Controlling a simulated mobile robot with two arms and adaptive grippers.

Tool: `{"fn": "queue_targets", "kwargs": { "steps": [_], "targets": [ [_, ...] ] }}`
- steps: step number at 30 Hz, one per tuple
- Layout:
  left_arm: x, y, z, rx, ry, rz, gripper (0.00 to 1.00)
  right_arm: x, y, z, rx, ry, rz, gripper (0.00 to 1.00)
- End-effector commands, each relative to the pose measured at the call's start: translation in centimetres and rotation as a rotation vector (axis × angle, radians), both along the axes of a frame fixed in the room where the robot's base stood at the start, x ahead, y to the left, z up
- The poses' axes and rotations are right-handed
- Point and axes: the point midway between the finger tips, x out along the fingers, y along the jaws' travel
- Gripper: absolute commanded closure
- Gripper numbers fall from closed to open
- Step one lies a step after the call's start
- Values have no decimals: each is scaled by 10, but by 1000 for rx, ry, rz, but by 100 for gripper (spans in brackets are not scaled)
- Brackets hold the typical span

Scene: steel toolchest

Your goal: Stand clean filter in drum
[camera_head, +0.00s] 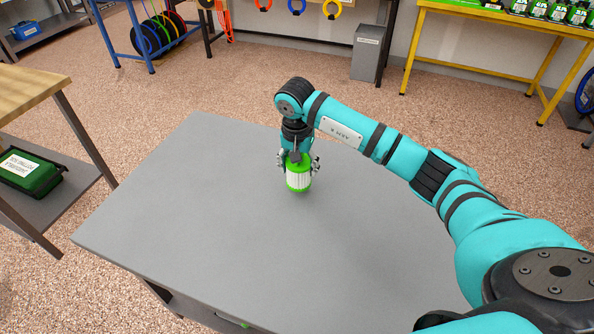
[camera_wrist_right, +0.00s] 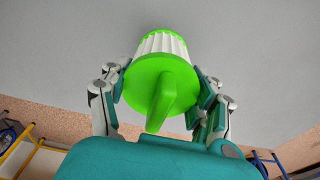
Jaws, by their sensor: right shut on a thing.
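A clean filter (camera_head: 298,178) with green end caps and white pleats is at the middle of the grey toolchest top (camera_head: 220,200). My right gripper (camera_head: 298,162) is shut on the filter from above, and the filter is upright. In the right wrist view the filter (camera_wrist_right: 161,80) sits between both fingers (camera_wrist_right: 160,90), with its green handle towards the camera. Whether its lower end touches the top or hangs just above it, I cannot tell. No drum can be made out in these views. My left gripper is not in view.
The grey top around the filter is clear. A wooden bench (camera_head: 30,88) stands at the left with a green labelled case (camera_head: 30,172) on its lower shelf. A yellow-framed table (camera_head: 500,25) stands at the back right, and a grey bin (camera_head: 368,52) at the back.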

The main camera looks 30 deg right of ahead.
Motion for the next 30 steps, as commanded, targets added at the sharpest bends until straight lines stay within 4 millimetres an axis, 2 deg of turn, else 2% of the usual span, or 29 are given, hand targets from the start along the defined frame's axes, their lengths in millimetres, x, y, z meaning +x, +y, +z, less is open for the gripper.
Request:
{"fn": "queue_targets", "kwargs": {
  "steps": [2, 5, 12, 16, 23, 24, 29, 30],
  "targets": [
    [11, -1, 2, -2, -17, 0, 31, 5, 3, 0, 1, 0, -1, 72],
    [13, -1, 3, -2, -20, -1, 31, 7, 3, -4, 0, 2, -1, 72],
    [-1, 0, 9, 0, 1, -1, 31, 6, 3, -34, 1, 2, -1, 72],
    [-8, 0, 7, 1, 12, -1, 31, 7, 3, -36, 0, 0, 0, 72],
    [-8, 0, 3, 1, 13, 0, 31, 7, 2, -40, -1, -1, 0, 72],
    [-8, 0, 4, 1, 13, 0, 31, 7, 2, -39, -1, 0, 0, 35],
    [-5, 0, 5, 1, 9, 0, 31, 6, 2, -38, -1, 1, 0, 14],
    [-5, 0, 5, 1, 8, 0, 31, 6, 2, -38, -1, 1, 0, 14]
  ]
}}
